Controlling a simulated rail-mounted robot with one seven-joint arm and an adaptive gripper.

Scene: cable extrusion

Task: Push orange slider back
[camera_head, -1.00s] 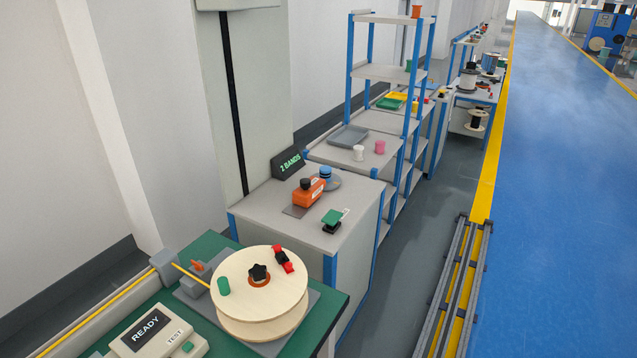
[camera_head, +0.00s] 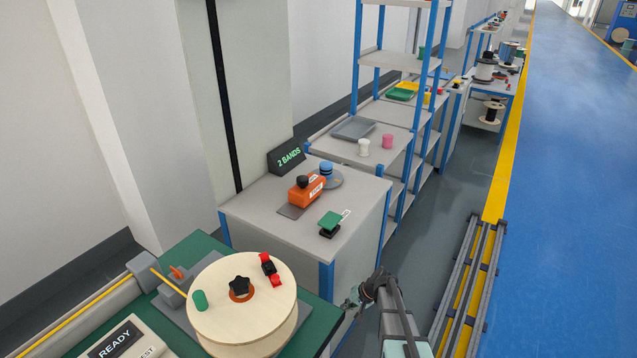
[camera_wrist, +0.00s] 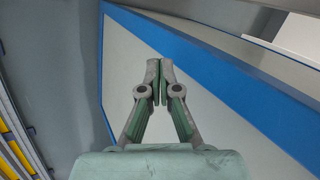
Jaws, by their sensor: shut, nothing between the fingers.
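An orange block with a black knob (camera_head: 306,191), which looks like the orange slider, sits on a flat plate on the grey cabinet top (camera_head: 345,190). It is beside a blue-topped round piece (camera_head: 327,172). My gripper (camera_head: 350,303) is low in front of the cabinet, below its top and well apart from the orange block. In the wrist view my gripper (camera_wrist: 157,82) is shut and empty, with the cabinet's pale side panel and blue edge (camera_wrist: 215,75) behind it. The orange block is not in the wrist view.
A "2 BANDS" sign (camera_head: 287,157) stands at the cabinet's back. A green-topped button (camera_head: 330,224) is near its front. A wooden spool (camera_head: 240,310) and a small orange lever (camera_head: 178,271) are on the green bench. Grey rails (camera_head: 470,290) run along the floor at right.

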